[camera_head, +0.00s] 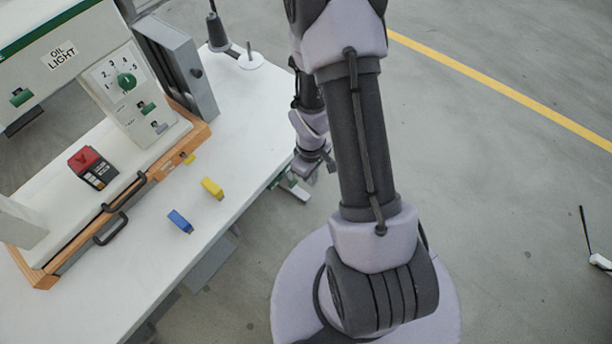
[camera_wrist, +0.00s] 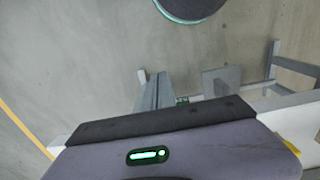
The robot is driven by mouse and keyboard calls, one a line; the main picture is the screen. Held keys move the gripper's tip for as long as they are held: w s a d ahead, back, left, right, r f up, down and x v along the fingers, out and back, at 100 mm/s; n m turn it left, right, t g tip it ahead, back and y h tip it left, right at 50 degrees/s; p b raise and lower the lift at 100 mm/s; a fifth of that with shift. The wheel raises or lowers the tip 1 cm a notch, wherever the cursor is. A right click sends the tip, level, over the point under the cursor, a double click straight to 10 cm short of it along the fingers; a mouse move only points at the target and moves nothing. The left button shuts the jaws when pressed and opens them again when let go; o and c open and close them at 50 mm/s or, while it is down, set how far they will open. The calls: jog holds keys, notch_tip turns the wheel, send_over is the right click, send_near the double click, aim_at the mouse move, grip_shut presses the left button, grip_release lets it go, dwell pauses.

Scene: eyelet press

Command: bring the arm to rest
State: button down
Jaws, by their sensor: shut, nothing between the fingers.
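My arm stands up in the middle of the head view, with its forearm hanging behind the upper link. My gripper (camera_head: 318,178) shows in part beside the right edge of the white table (camera_head: 150,265), over the floor side. It is shut and empty. My upper arm link hides part of the wrist and forearm. In the wrist view the grey gripper housing with a green light fills the lower part, and the fingertips do not show there.
The eyelet press (camera_head: 130,100) stands on the table at left. A blue block (camera_head: 180,221) and a yellow block (camera_head: 212,188) lie in front of it. Open floor (camera_head: 510,190) with a yellow line lies at right.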

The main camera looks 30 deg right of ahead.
jog(key=shift+s+d+r, duration=0.1)
jog(key=shift+s+r, duration=0.2)
jog(key=shift+r, duration=0.2)
jog(key=shift+s+d+r, duration=0.1)
jog(key=shift+s+r, duration=0.15)
jog(key=shift+r, duration=0.25)
